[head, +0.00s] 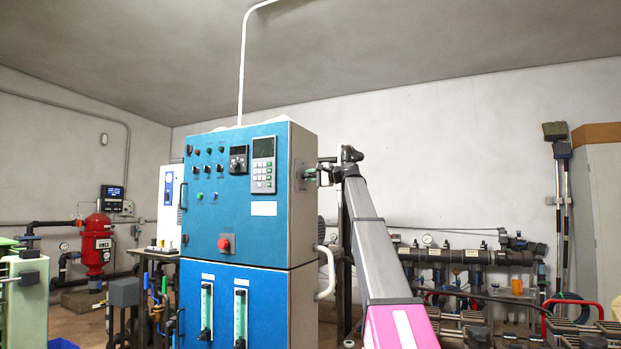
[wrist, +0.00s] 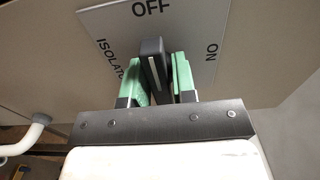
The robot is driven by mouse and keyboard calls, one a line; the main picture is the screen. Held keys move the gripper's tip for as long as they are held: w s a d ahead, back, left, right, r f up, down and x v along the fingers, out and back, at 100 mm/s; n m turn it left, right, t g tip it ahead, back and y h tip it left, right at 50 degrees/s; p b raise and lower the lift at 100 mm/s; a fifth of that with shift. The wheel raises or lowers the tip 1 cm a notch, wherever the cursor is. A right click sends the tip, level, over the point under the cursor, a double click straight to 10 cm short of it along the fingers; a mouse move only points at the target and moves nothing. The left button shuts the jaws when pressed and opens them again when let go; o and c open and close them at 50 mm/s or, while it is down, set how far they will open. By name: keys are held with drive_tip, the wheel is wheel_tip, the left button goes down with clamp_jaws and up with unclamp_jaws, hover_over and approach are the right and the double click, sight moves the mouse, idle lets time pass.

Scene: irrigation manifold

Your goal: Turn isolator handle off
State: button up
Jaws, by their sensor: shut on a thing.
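The isolator handle (wrist: 152,66) is a black bar with a white line. It stands on a grey label plate (wrist: 205,30) marked OFF, ON and ISOLATOR. Its white line runs nearly up and down the wrist picture, its top end just below the word OFF; ON is to the right. My gripper (wrist: 156,76) is shut on the handle, one green finger on each side. In the head view my gripper (head: 312,174) is at the right side of the blue cabinet (head: 232,225); the handle itself is too small to make out there.
A white pipe (head: 327,272) bends out of the cabinet's right side below my gripper; it also shows at the left of the wrist view (wrist: 30,135). A pipe manifold (head: 460,256) with gauges runs along the wall behind my arm. A red filter (head: 95,246) stands far left.

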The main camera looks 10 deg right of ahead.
drive_tip(key=shift+f, duration=0.1)
drive_tip(key=o, duration=0.8)
drive_tip(key=shift+c, duration=0.2)
drive_tip(key=v, duration=1)
drive_tip(key=shift+s+d, duration=0.3)
